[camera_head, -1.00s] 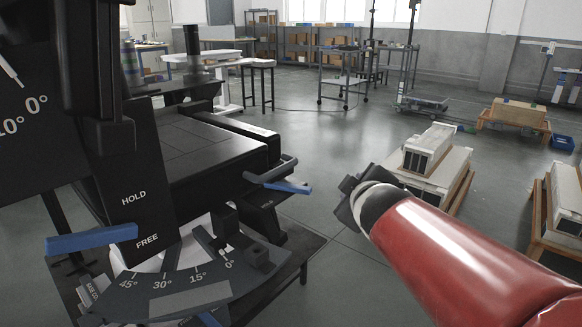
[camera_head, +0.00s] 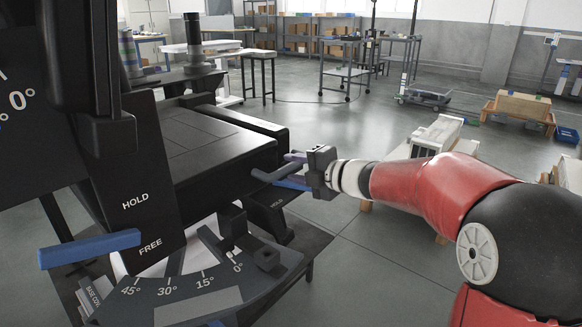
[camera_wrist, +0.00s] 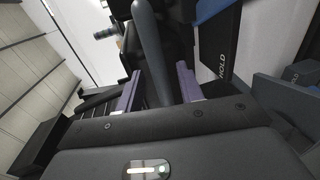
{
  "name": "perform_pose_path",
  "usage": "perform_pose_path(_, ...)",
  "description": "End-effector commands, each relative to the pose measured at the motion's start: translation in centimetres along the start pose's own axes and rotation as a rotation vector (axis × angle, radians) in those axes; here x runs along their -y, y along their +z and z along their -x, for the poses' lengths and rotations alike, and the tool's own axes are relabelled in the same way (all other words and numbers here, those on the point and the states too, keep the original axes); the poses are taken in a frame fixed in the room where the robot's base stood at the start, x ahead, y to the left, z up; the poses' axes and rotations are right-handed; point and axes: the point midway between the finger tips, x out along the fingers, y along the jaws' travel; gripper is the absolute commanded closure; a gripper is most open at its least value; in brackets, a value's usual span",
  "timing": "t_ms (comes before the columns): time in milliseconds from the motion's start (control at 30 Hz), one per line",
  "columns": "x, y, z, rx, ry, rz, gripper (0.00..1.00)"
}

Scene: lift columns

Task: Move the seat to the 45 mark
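The seat (camera_head: 205,145) is a black padded block at the left. Below it a dark curved scale (camera_head: 190,290) carries marks 0°, 15°, 30° and 45°; a dark upright block (camera_head: 232,222) stands near the 0° end. A dark grey handle bar (camera_head: 268,173) sticks out from the seat's right side. My gripper (camera_head: 294,170) is at this bar. In the wrist view the fingers of my gripper (camera_wrist: 157,88) are apart, with the handle bar (camera_wrist: 149,45) between them and gaps on both sides. The blue lever below the bar is largely hidden by my gripper.
A black panel (camera_head: 135,200) reads HOLD and FREE, with a blue lever (camera_head: 90,248) beside it at the left. A dark column stands close at the upper left. White units on wooden pallets (camera_head: 440,135) stand behind my arm.

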Motion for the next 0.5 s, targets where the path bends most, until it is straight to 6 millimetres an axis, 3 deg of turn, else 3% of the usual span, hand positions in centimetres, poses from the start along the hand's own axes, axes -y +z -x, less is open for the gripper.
perform_pose_path(200, 0.0, 0.0, -1.9, 0.0, 0.0, 0.0, 0.63)
perform_pose_path(467, 0.0, 0.0, -2.0, 0.001, 0.0, -0.001, 0.63)
perform_pose_path(500, 0.0, 0.0, -2.0, 0.001, 0.0, -0.001, 0.67)
